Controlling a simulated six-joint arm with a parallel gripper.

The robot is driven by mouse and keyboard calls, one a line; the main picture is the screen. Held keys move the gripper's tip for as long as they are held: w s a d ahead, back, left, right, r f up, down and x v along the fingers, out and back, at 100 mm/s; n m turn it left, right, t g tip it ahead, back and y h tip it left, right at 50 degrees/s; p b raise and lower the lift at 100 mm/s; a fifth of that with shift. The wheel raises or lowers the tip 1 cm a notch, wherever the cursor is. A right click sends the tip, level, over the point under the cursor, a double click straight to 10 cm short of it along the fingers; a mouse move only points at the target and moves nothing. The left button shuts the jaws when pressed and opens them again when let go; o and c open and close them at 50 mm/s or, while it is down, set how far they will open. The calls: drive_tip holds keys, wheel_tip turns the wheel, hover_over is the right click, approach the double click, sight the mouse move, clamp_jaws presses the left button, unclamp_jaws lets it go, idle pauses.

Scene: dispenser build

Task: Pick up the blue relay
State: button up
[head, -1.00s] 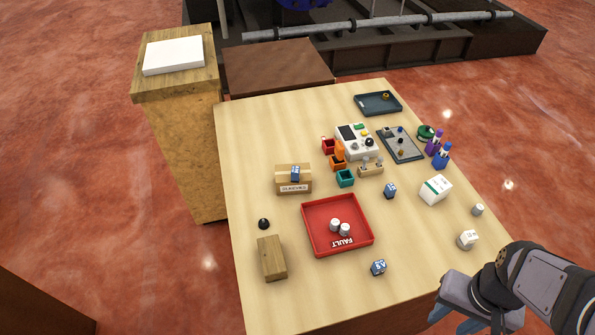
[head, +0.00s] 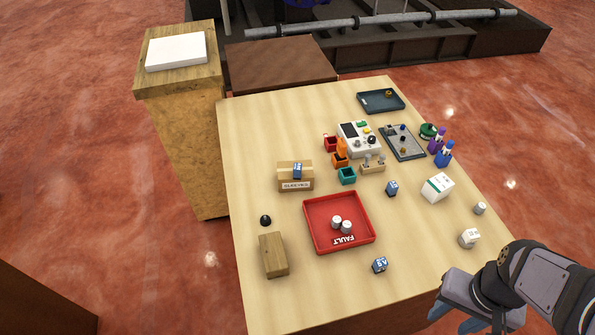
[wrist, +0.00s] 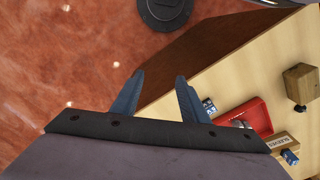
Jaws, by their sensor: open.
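Several small blue relays with white markings are in the head view. One relay (head: 380,265) stands on the table near its front edge, right of the red tray. Another relay (head: 392,188) stands mid-table, and a third relay (head: 298,171) lies on top of the cardboard box (head: 296,183). My gripper (wrist: 157,95) is open and empty in the wrist view, its two blue fingers apart over the floor and table edge. In the head view my arm is at the lower right, off the table's edge. A relay also shows in the wrist view (wrist: 209,105), right of the fingers.
The red FAULT tray (head: 312,236) holds two white cylinders. A wooden block (head: 273,255) and a black knob (head: 265,220) lie to its left. A white box (head: 437,187), coloured bins and a grey device (head: 359,139) stand further back. Table space around the front relay is clear.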

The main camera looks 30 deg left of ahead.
drive_tip(key=w+a+f+n+t+y+b, duration=0.2)
drive_tip(key=w+a+f+t+b, duration=0.15)
drive_tip(key=w+a, duration=0.75)
wheel_tip(320, 180, up, 6)
drive_tip(key=n+t+y+b, duration=0.2)
drive_tip(key=t+y+b, duration=0.3)
drive_tip(key=t+b, duration=0.7)
hover_over(297, 171)
drive_tip(key=s+p, duration=0.2)
drive_tip(key=s, duration=0.1)
drive_tip(key=t, duration=0.1)
drive_tip(key=shift+n, duration=0.3)
drive_tip(key=f, duration=0.2)
drive_tip(key=f+p, duration=0.1)
drive_tip(key=f, duration=0.2)
drive_tip(key=d+f, duration=0.1)
drive_tip(key=f, duration=0.2)
drive_tip(key=shift+w+f+p, duration=0.2)
drive_tip(key=shift+w+p, duration=0.15)
drive_tip(key=shift+w, duration=0.05)
drive_tip(key=shift+w+a+r, duration=0.2)
drive_tip(key=shift+w+a, duration=0.05)
drive_tip(key=shift+w, duration=0.25)
drive_tip(key=shift+w+a+f+p, duration=0.15)
drive_tip(key=shift+w+a+p, duration=0.15)
drive_tip(key=shift+w, duration=0.25)
